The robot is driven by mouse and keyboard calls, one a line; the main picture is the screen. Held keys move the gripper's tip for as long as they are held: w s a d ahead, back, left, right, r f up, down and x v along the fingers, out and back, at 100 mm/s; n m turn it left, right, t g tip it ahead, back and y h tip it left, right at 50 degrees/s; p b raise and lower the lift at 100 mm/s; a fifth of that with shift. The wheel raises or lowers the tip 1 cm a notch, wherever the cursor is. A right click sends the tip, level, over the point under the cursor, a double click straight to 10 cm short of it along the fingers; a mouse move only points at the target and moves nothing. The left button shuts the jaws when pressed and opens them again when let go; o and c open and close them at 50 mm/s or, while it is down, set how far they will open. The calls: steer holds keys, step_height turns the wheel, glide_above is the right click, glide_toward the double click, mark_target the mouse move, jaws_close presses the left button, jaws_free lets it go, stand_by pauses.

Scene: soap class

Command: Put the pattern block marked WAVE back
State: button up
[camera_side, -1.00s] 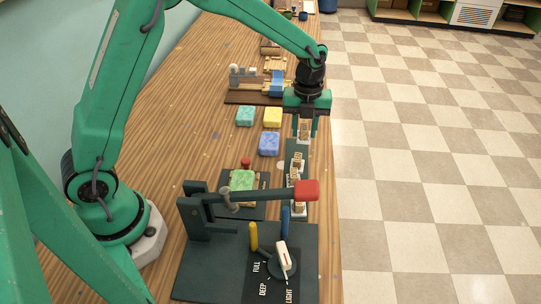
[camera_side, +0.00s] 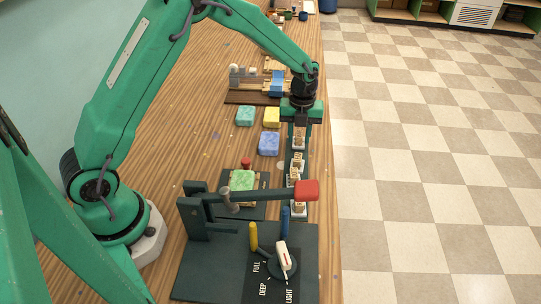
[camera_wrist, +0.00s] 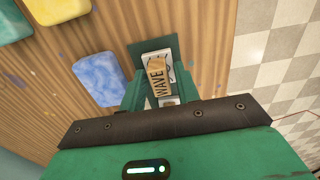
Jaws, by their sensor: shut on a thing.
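The pattern block marked WAVE (camera_wrist: 157,80) is a tan wooden block with black letters, and my gripper (camera_wrist: 153,92) is shut on it. In the side view my gripper (camera_side: 299,147) points down at the far end of the dark green rack (camera_wrist: 142,48), with the tan block (camera_side: 299,132) between its fingers. A white place with a dark line mark (camera_wrist: 158,53) shows on the rack just beyond the block in the wrist view. I cannot tell whether the block touches the rack. Other tan blocks (camera_side: 296,166) stand in the rack's nearer part.
Blue (camera_side: 269,143), teal (camera_side: 245,116) and yellow (camera_side: 272,117) soaps lie left of the rack. A press with a red-ended lever (camera_side: 306,191) and a green soap (camera_side: 242,180) stand nearer. The table's right edge is close to the rack.

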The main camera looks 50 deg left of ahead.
mark_target(299, 134)
steer(key=shift+f, duration=0.3)
steer(key=shift+f, duration=0.15)
steer(key=o, duration=1)
steer(key=shift+o, duration=0.2)
step_height(299, 134, up, 12)
steer(key=shift+r, duration=0.2)
stand_by(0.4)
